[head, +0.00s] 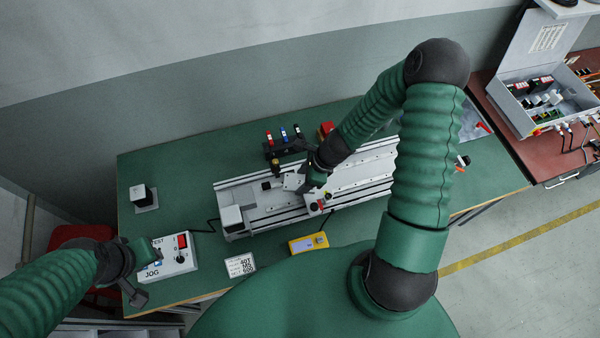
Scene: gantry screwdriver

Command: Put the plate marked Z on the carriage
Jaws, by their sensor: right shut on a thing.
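My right gripper (309,181) is shut over the gantry, at the edge of a small pale grey plate (292,182). No letter Z can be read on the plate, and the gripper hides part of it. The plate is over or on the silver gantry (343,198); I cannot tell whether it touches the surface below. A carriage cannot be made out clearly around the plate. My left gripper (146,282) is open and empty near the table's front left, beside the JOG box (174,256).
Behind the gantry stands a black rack (285,148) with red, blue and white-topped tools. A yellow device (308,243) and a printed card (240,265) lie in front. The green table (180,160) is clear at back left.

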